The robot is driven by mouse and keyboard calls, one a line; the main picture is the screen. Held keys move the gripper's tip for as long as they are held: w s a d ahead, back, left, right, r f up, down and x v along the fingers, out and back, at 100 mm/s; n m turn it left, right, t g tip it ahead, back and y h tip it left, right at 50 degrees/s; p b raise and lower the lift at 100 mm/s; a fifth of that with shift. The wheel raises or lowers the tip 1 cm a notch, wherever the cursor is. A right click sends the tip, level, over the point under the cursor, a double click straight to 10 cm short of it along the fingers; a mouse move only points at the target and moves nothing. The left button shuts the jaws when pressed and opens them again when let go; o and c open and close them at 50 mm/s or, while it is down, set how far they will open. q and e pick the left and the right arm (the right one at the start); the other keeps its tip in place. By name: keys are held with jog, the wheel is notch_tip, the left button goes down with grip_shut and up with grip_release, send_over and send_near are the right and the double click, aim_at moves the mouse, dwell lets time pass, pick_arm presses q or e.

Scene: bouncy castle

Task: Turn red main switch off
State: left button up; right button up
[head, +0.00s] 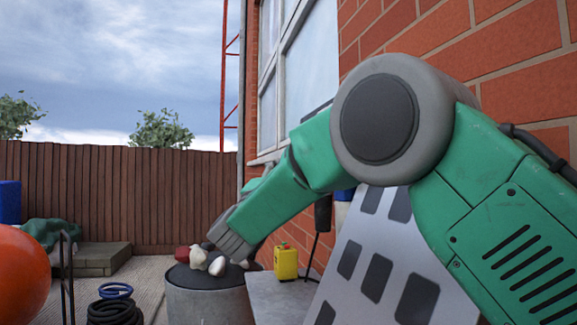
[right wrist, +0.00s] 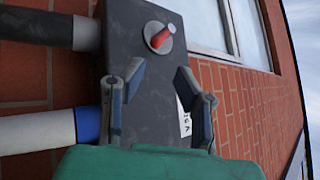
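The red main switch (right wrist: 161,36) shows in the right wrist view as a red handle on a round light plate, on the front of a dark grey box (right wrist: 130,55) on the brick wall. My right gripper (right wrist: 160,72) is open in front of the box, its two fingers apart below the switch in the picture. Nothing is between the fingers, and they appear apart from the handle. In the head view my right arm crosses the picture and hides the switch; its fingers are not clearly seen. My left gripper is in neither view.
A white label (right wrist: 184,115) is partly behind a finger. In the head view, a yellow canister (head: 286,262) stands on a grey surface by a drum (head: 208,303); an orange ball (head: 20,275) is at left.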

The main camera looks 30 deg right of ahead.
jog(key=shift+s+a+f, duration=0.35)
jog(key=shift+a, duration=0.1)
jog(key=shift+c, duration=0.3)
jog(key=s+r+n+y+p, duration=0.2)
jog(key=r+n+y+p, duration=0.15)
jog(key=n+p, duration=0.85)
jog(key=s+r+n+y+p, duration=0.2)
jog(key=r+n+y+p, duration=0.15)
jog(key=n+p, duration=0.85)
jog(key=w+d+m+p, duration=0.1)
jog(key=w+d, duration=0.1)
jog(key=w, duration=0.1)
jog(key=w+d+m+p, duration=0.1)
jog(key=w+d+p, duration=0.1)
jog(key=w+d, duration=0.1)
jog(key=w+d+m+p, duration=0.1)
jog(key=w+d+p, duration=0.1)
jog(key=w+d, duration=0.1)
jog(key=shift+w+d+f+g, duration=0.3)
jog(key=shift+w+g, duration=0.1)
jog(key=shift+w, duration=0.15)
jog(key=shift+a, duration=0.1)
